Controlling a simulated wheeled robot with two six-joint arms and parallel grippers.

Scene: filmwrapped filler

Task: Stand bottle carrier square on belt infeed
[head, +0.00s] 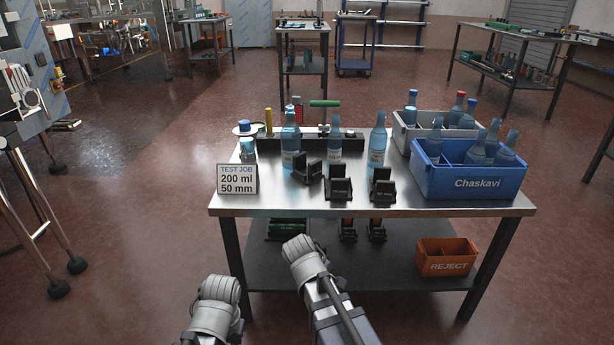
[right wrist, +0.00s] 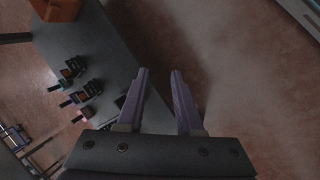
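A blue bottle carrier (head: 470,183) marked "Chaskavi" stands at the right end of the steel table (head: 300,203), with several clear bottles in it. A grey carrier (head: 402,131) with bottles stands just behind it. I cannot make out a belt infeed; a machine stands at the left edge. My right gripper (right wrist: 161,75) is open and empty in the right wrist view, its two fingers apart above the floor beside a dark surface. In the head view both my arms come in low, in front of the table, away from the carriers. My left gripper is not visible.
A "TEST JOB 200 ml 50 mm" sign (head: 237,179), loose bottles (head: 377,148) and black blocks (head: 338,189) occupy the table's left and middle. An orange REJECT bin (head: 447,257) sits on the lower shelf. Red floor is open left and right of the table.

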